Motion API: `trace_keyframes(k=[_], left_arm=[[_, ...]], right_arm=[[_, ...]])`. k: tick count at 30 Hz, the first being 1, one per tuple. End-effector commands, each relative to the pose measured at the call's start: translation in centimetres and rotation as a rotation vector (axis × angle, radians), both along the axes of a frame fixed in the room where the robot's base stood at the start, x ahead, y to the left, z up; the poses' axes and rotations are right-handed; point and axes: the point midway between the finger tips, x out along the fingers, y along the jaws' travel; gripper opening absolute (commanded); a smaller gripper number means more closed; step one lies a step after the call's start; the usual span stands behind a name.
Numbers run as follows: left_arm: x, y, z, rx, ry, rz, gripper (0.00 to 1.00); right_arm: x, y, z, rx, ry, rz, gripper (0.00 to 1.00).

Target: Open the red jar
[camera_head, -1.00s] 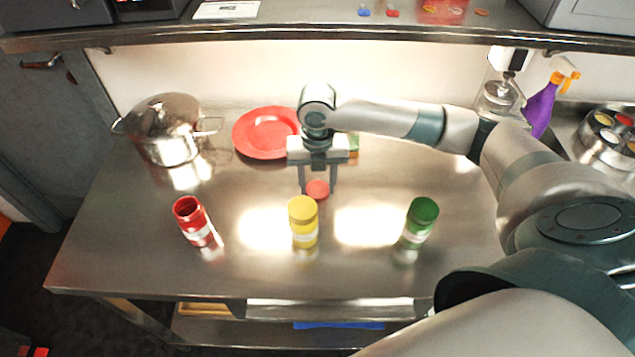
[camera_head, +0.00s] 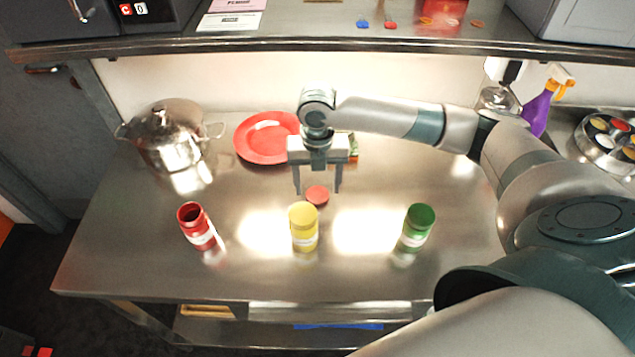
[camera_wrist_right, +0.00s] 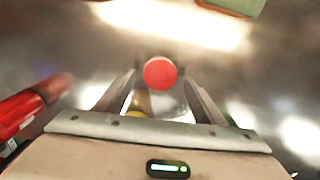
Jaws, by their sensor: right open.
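The red jar (camera_head: 196,226) stands upright on the steel table at the left, its top open with a dark inside showing. It also shows at the left edge of the right wrist view (camera_wrist_right: 22,110). A round red lid (camera_head: 317,195) lies on the table behind the yellow jar, apart from the red jar. It also shows in the right wrist view (camera_wrist_right: 160,73). My right gripper (camera_head: 318,190) is open and empty, its fingers pointing down on either side of the lid without touching it. My left gripper is not in view.
A yellow-lidded jar (camera_head: 303,228) and a green-lidded jar (camera_head: 418,228) stand in line with the red jar. A red plate (camera_head: 262,140) and a steel pot (camera_head: 168,140) are at the back left. A shelf (camera_head: 250,46) runs above. The table's front is clear.

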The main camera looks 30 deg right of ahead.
Motion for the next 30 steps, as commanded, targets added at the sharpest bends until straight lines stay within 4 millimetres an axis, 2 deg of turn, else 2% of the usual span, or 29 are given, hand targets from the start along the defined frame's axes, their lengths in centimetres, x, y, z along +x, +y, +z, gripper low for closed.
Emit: trace_keyframes(k=[1, 18, 21, 30], left_arm=[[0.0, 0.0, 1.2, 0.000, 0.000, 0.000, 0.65], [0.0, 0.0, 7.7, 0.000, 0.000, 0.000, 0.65], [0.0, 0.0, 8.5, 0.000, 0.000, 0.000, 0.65], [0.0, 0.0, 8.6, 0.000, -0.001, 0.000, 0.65]], right_arm=[[0.0, 0.0, 1.2, 0.000, 0.000, 0.000, 0.63], [0.0, 0.0, 7.2, -0.001, 0.000, 0.000, 0.63], [0.0, 0.0, 7.9, -0.001, 0.000, 0.000, 0.63], [0.0, 0.0, 9.8, 0.000, 0.000, 0.000, 0.63]])
